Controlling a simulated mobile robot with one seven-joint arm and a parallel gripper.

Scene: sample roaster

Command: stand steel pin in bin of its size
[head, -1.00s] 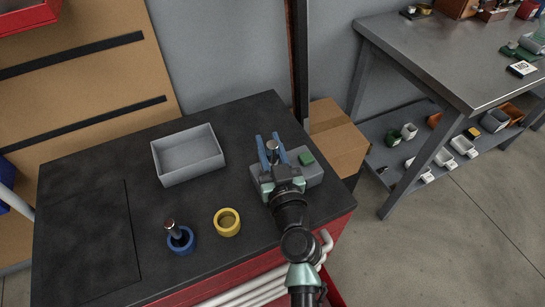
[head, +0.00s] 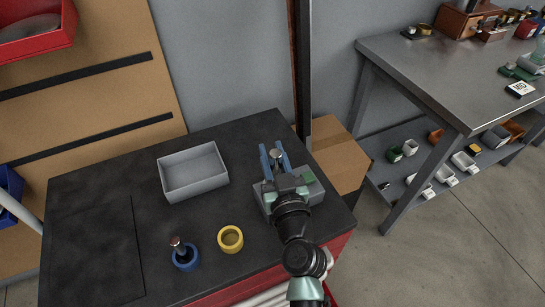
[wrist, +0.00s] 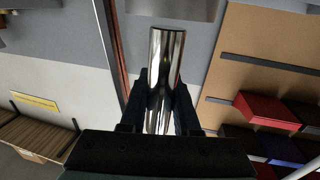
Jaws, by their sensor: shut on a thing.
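My gripper (head: 274,155) is shut on a shiny steel pin (head: 277,155). The wrist view shows the pin (wrist: 167,60) clamped between the two dark fingers, sticking out past their tips. In the head view the gripper is above the grey block at the right of the bench; the pin's lower part is hidden. A round blue bin (head: 186,264) stands at the bench's front with another metal pin (head: 178,245) in it, slightly tilted. A round yellow bin (head: 231,247) to its right looks empty.
A grey open tray (head: 194,195), empty, sits at the back middle of the black bench (head: 90,215). The grey block (head: 266,199) with a green patch lies under my gripper. A cardboard box (head: 340,160) stands beyond the bench. The bench's left side is clear.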

